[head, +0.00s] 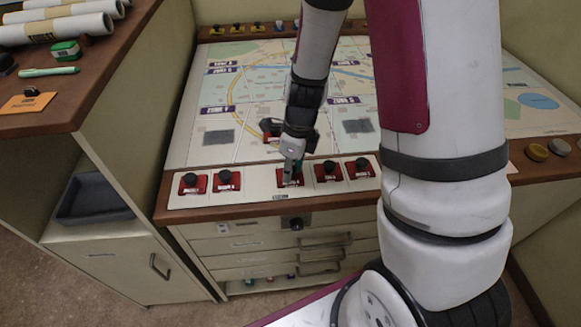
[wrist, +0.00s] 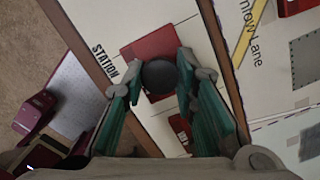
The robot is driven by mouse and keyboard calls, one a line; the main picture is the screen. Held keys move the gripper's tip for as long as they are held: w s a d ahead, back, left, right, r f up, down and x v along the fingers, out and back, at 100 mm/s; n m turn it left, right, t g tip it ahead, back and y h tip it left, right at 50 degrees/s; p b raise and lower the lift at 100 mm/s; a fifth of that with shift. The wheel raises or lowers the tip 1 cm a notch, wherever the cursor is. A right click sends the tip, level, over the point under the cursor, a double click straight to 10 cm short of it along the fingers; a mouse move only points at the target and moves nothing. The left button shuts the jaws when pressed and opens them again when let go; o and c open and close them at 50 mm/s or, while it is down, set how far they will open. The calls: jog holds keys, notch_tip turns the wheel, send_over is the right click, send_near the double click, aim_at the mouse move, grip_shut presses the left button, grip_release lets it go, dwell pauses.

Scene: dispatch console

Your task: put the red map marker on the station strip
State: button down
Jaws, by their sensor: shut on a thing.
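The red map marker (wrist: 146,49) has a flat red base and a round black knob. My gripper (head: 292,166) is shut on the knob, with a teal finger on each side of it in the wrist view. The station strip (head: 255,181) is the pale band along the front edge of the map table, and the word STATION shows on it beside the marker in the wrist view. The held marker also shows in the head view (head: 289,182), at the middle of the strip. I cannot tell whether its base touches the strip or hangs just above it.
Other red markers with black knobs stand on the strip, two to the left (head: 226,183) and two to the right (head: 328,174). The map (head: 240,95) spreads behind. A side cabinet (head: 130,160) stands at left, with rolled papers (head: 55,28) on top.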

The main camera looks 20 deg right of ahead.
jog(key=c, duration=1.3)
grip_release()
jog(key=shift+f, duration=0.1)
jog(key=s+r+n+t+p, duration=0.15)
jog(key=r+n, duration=0.25)
jog(key=r, duration=0.4)
jog(key=s+a+r+n, duration=0.1)
jog(key=s+r+n, duration=0.2)
jog(key=r, duration=0.4)
jog(key=s+r+n, duration=0.2)
jog(key=r+n, duration=0.2)
jog(key=r, duration=0.4)
jog(key=s+r+n+t, duration=0.1)
jog(key=s+r+n, duration=0.2)
jog(key=s+n, duration=0.3)
jog(key=s+r+n+t+h, duration=0.1)
jog(key=s+r+n, duration=0.2)
jog(key=s+n, duration=0.3)
jog(key=shift+s+a+r+n, duration=0.15)
jog(key=shift+a+r+n, duration=0.25)
jog(key=shift+n, duration=1.6)
jog(key=shift+t, duration=0.25)
